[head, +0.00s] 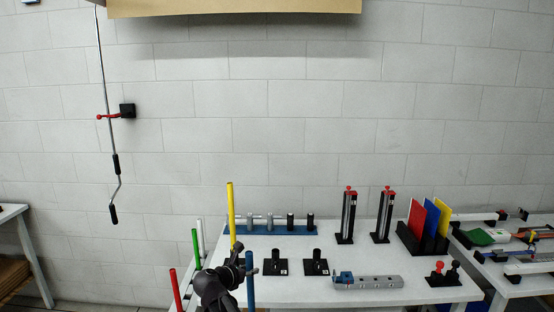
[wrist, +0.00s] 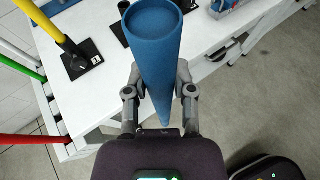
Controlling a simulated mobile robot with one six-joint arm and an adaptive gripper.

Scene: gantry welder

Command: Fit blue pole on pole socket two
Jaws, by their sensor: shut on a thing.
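The blue pole (head: 250,279) is upright in my gripper (head: 238,270), in front of the table. In the wrist view the blue pole (wrist: 155,50) stands between both fingers of my gripper (wrist: 160,92), its round top end toward the camera. Another base (wrist: 119,32) is partly hidden by the blue pole. Socket numbers are unreadable.
Red (head: 175,290), green (head: 195,248) and white poles (head: 201,240) stand at the table's left edge. A blue rack of cylinders (head: 270,229) lies behind the sockets. The floor before the table is clear.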

